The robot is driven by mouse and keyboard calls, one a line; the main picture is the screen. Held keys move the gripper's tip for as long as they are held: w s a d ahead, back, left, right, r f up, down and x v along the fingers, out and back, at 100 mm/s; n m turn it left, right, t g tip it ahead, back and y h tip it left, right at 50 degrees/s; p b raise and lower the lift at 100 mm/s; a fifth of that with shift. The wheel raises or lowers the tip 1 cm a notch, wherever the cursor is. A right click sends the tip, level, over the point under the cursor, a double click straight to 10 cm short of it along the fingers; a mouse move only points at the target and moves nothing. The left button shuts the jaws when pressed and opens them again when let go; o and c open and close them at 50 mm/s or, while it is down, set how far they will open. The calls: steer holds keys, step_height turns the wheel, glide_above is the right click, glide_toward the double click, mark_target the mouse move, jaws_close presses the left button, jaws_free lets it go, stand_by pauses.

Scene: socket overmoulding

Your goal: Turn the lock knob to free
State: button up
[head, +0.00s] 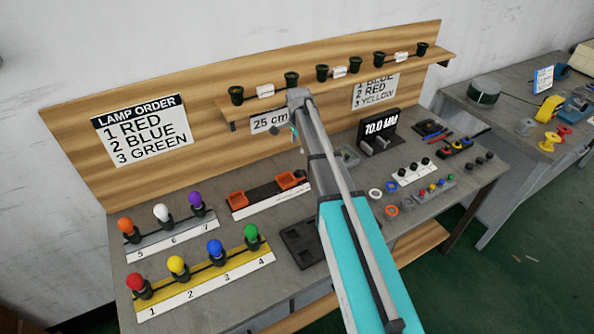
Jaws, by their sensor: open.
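My arm reaches up across the middle of the head view, and its wrist hangs in front of the back board. My gripper (301,148) is open, small and mostly hidden by the arm. It looks empty, above the rear middle of the bench. I cannot make out the lock knob in this view. A dark fixture plate (300,246) lies on the bench, partly covered by my arm. A grey block (347,157) stands just right of the arm, but I cannot tell whether it bears the knob.
The bench (225,235) carries a yellow lamp strip (205,283), a grey lamp strip (172,238) and a tray with orange bins (268,194). A display (379,126), rings and small parts stand right. A shelf (345,80) with dark sockets overhangs the back. A second table (510,115) is further right.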

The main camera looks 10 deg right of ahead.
mark_target(299, 172)
steer(key=shift+f, duration=0.15)
step_height(299, 172, down, 14)
steer(key=b, duration=1.3)
steer(key=shift+r+b, duration=0.25)
steer(key=shift+b, duration=0.15)
stand_by(0.4)
steer(key=shift+s, duration=0.1)
jaws_close()
